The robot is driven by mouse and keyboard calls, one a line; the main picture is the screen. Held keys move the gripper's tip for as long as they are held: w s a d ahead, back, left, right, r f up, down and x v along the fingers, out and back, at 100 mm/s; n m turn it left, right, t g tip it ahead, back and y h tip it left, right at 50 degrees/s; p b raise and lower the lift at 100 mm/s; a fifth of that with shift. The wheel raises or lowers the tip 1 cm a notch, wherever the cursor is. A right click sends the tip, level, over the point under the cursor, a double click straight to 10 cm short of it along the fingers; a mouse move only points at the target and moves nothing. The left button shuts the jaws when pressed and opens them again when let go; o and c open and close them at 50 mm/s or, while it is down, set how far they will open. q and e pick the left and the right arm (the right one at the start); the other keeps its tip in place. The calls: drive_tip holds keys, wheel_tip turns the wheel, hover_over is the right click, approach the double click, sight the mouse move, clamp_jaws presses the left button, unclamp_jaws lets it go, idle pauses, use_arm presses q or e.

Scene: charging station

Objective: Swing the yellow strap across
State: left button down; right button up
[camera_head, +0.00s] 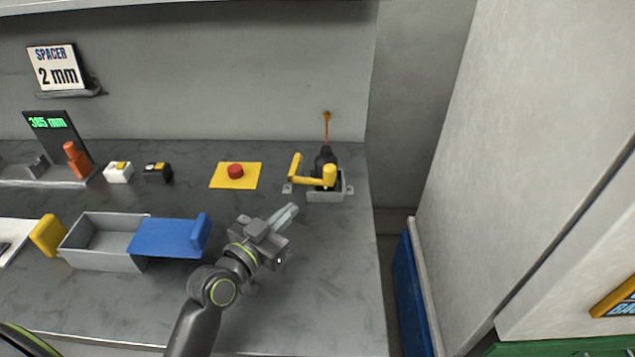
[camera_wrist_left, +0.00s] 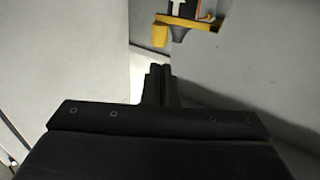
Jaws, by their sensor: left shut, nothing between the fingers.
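The yellow strap (camera_head: 310,181) lies on a grey holder (camera_head: 326,197) at the back right of the bench, around or in front of a dark tool (camera_head: 325,158). One end of the strap stands up at its left; a rounded yellow knob is at its right. My left gripper (camera_head: 290,212) is shut and empty, just in front of and left of the holder, apart from it. In the left wrist view, my shut fingers (camera_wrist_left: 160,85) point toward the yellow part (camera_wrist_left: 188,22) near the top edge. My right gripper is not in view.
A red button on a yellow plate (camera_head: 222,181) lies left of the holder. A grey bin (camera_head: 95,262) with a blue flap (camera_head: 168,237) stands left of my arm. A white cabinet (camera_head: 540,120) stands right, beyond the bench edge. The bench front right is clear.

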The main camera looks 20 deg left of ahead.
sight(330, 177)
use_arm(q)
drive_tip(key=p+x, duration=0.2)
drive_tip(key=x, duration=0.8)
drive_tip(key=shift+w, duration=0.15)
drive_tip(key=shift+w+d, duration=0.1)
drive_tip(key=shift+w, duration=0.25)
drive_tip(key=shift+w+d+r+n+y+p, duration=0.1)
drive_tip(key=shift+w+d+n+y+p, duration=0.3)
drive_tip(key=shift+y+p, duration=0.3)
drive_tip(key=shift+w+d+b, duration=0.3)
drive_tip(key=shift+w+d, duration=0.05)
drive_tip(key=shift+d, duration=0.1)
